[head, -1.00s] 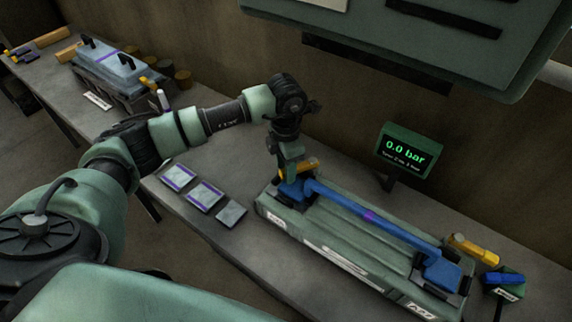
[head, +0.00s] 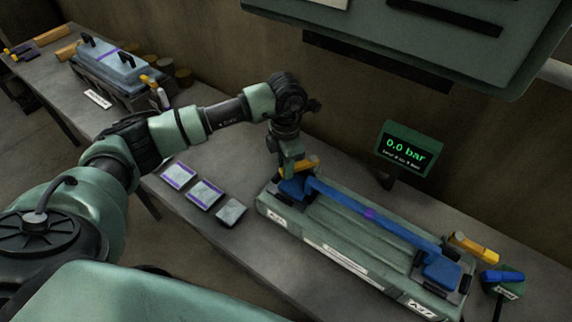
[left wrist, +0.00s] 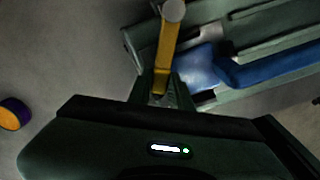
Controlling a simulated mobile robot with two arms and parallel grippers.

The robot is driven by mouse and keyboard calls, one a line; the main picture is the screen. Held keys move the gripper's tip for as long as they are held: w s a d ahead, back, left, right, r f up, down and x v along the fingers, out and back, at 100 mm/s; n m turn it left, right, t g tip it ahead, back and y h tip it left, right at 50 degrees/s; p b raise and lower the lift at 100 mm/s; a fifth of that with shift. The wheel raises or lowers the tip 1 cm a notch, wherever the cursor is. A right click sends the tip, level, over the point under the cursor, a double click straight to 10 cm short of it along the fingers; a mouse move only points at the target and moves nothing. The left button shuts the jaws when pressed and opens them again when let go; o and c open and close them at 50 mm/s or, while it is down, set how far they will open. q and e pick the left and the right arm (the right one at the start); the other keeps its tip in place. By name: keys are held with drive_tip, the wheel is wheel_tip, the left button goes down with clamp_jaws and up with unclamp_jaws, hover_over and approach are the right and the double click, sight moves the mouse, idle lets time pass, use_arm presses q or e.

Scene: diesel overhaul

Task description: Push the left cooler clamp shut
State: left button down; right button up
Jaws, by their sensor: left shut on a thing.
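The green cooler (head: 345,240) lies on the bench with a blue pipe (head: 400,232) along its top. The left cooler clamp (head: 305,165) is a yellow lever by the pipe's left end. In the left wrist view, this yellow lever (left wrist: 167,45) has a grey round end and stands beside the blue end block. My left gripper (head: 291,172) points down at the lever and is shut on it; in the left wrist view its fingertips (left wrist: 160,92) meet the lever's near end. Whether the clamp is fully closed cannot be told. My right gripper is out of view.
A second yellow lever (head: 474,247) sticks out at the cooler's right end, near a blue-topped green box (head: 502,280). A display (head: 405,150) reading 0.0 bar stands behind. Small pads (head: 205,195) lie left of the cooler. A green panel (head: 430,40) hangs above.

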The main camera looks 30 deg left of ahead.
sight(293, 182)
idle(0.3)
use_arm(q)
drive_tip(key=shift+r, duration=0.1)
idle(0.5)
drive_tip(key=n, duration=0.1)
drive_tip(key=d+n+b, duration=0.1)
drive_tip(key=shift+s+d+n, duration=0.25)
drive_tip(key=shift+s+n, duration=0.05)
drive_tip(key=shift+s, duration=0.1)
drive_tip(key=shift+s+d+n, duration=0.3)
drive_tip(key=shift+d+n, duration=0.4)
drive_tip(key=shift+n, duration=0.4)
drive_tip(key=c, duration=1.3)
unclamp_jaws()
